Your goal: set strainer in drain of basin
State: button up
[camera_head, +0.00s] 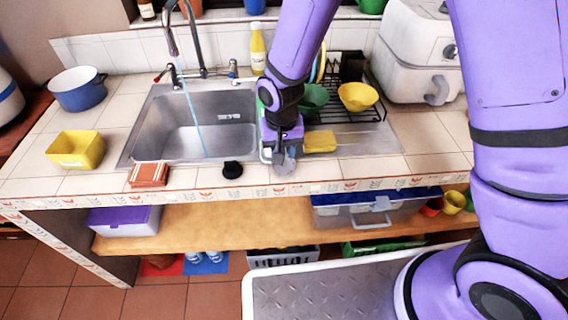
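The steel basin (167,140) is set in the tiled counter, left of my arm. Its drain cannot be made out; dark slots show on its back wall. A small black round piece (232,169) lies on the front counter edge, before the basin; it may be the strainer, but it is too small to be sure. My gripper (284,163) points down at the counter's front edge, to the right of the black piece and apart from it. Grey parts show at its tip; I cannot tell whether they are fingers alone or hold something.
A tap (197,45) runs a thin water stream into the basin. An orange-brown block (148,174) and a yellow tub (76,149) stand left. A yellow sponge (319,141) and dish rack (372,108) with bowls are right of my gripper. A yellow bottle (258,50) stands behind.

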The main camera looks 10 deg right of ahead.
aim_at(284, 165)
notch_tip(284, 165, down, 5)
jog(key=shift+d, duration=0.15)
grip_shut()
jog(key=shift+w+r, duration=0.1)
jog(key=shift+r, duration=0.1)
